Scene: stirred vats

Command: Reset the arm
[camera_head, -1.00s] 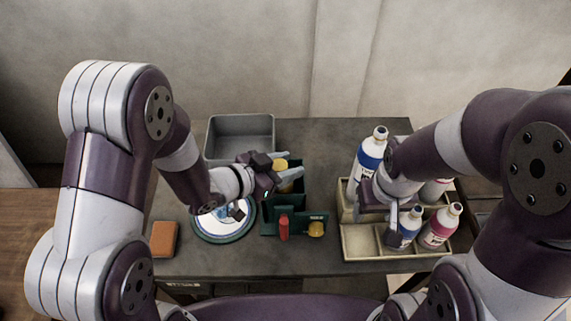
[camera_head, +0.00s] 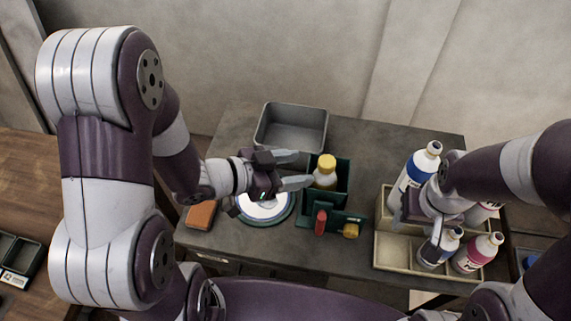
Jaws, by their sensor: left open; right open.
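My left gripper (camera_head: 298,170) is open, its two grey fingers pointing right, above the table between the round plate and the green rack. The fingers look empty. My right gripper (camera_head: 415,222) points down over the beige crate (camera_head: 397,250), among the bottles; it is open, and its fingertips are partly hard to make out. A tall white bottle with a blue label (camera_head: 413,175) stands beside it at the crate's back left. A smaller blue-labelled bottle (camera_head: 440,250) is close to its fingers; I cannot tell if they touch.
A green rack (camera_head: 343,188) holds a yellow-capped bottle (camera_head: 325,171), with red and yellow items at its front. A grey bin (camera_head: 291,130) stands behind. A round white plate (camera_head: 262,207) and orange block (camera_head: 201,214) lie left. A pink-labelled bottle (camera_head: 477,254) stands in the crate.

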